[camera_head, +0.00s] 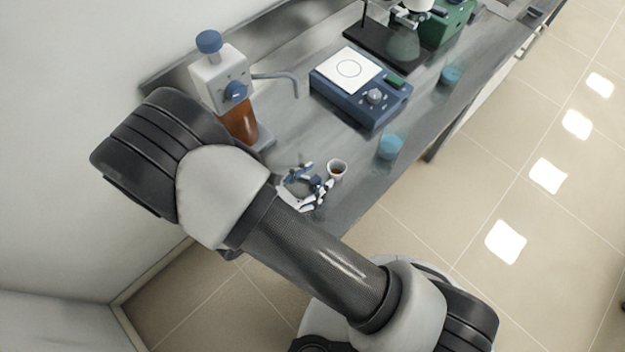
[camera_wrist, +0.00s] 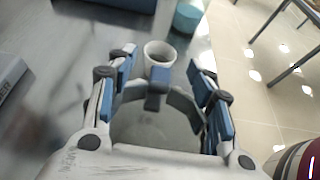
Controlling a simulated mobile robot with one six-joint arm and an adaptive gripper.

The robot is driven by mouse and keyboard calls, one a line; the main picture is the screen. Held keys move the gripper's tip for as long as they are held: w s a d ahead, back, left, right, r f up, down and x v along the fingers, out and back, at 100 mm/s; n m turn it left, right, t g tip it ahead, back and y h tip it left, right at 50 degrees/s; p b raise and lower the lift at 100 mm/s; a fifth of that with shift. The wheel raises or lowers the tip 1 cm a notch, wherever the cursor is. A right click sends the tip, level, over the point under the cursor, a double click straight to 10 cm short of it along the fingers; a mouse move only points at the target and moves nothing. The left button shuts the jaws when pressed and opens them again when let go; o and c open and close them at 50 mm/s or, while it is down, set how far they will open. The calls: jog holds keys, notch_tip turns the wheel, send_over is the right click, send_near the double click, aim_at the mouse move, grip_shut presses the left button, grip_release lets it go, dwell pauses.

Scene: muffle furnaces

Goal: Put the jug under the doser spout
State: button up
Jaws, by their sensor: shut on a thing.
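My gripper (camera_head: 308,183) is low over the front left of the bench. In the wrist view the gripper (camera_wrist: 160,78) has its blue-padded fingers around a grey, round-rimmed vessel, which I take for the jug (camera_wrist: 150,125). A blue part shows at the jug's far side; I cannot tell what it belongs to. In the head view the jug is mostly hidden by the fingers. The doser (camera_head: 218,78) is a white box with a blue cap on an amber bottle (camera_head: 240,125), behind my gripper. Its thin grey spout (camera_head: 285,78) reaches right and bends down, apart from my gripper.
A small white cup (camera_head: 337,170) with brown contents stands just beyond my gripper; the wrist view shows it too (camera_wrist: 160,54). A blue device with a white plate (camera_head: 350,70) stands right of the spout. Blue-lidded containers (camera_head: 390,147) stand near the bench's front edge.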

jog(key=shift+f, duration=0.15)
jog(key=o, duration=1.3)
jog(key=shift+s+a+r, duration=0.15)
jog(key=shift+a+r, duration=0.1)
jog(key=shift+r, duration=0.1)
jog(key=p+v, duration=0.2)
jog(key=v, duration=0.9)
jog(key=shift+s+a, duration=0.1)
jog(key=shift+s, duration=0.05)
